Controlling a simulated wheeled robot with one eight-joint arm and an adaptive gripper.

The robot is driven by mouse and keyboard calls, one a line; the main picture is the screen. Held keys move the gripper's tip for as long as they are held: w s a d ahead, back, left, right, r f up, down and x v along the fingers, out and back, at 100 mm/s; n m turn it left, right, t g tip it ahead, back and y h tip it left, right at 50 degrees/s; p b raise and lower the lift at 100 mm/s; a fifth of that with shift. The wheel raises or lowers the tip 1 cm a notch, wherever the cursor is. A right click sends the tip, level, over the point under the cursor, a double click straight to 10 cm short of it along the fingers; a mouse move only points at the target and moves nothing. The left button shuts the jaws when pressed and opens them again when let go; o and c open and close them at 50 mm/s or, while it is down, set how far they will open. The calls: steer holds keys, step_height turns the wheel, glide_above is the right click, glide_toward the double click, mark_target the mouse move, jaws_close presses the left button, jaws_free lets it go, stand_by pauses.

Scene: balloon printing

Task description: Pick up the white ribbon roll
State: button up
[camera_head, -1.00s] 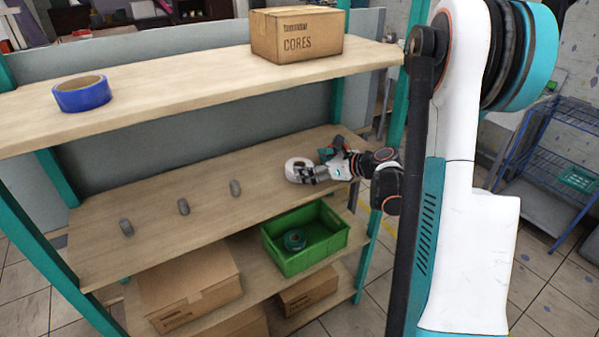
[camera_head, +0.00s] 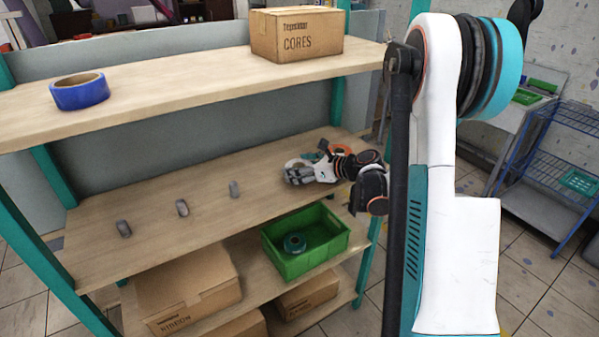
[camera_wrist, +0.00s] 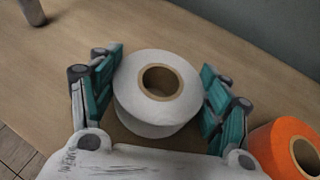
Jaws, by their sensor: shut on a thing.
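The white ribbon roll (camera_wrist: 150,122) stands on its flat side on the middle shelf (camera_head: 165,240), its brown core facing up in the wrist view. My gripper (camera_wrist: 160,85) has its teal finger pads on either side of the roll and is shut on it. In the head view my gripper (camera_head: 300,174) is low over the right part of that shelf and hides most of the white roll (camera_head: 291,163).
An orange roll (camera_wrist: 262,146) stands close beside my right finger. The upper shelf (camera_head: 190,80) overhangs, holding a blue roll (camera_head: 80,95) and a cardboard box (camera_head: 296,36). A green crate (camera_head: 310,263) is below.

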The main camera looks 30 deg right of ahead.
step_height(320, 180, up, 10)
steer(key=p, duration=0.3)
stand_by(0.3)
stand_by(0.4)
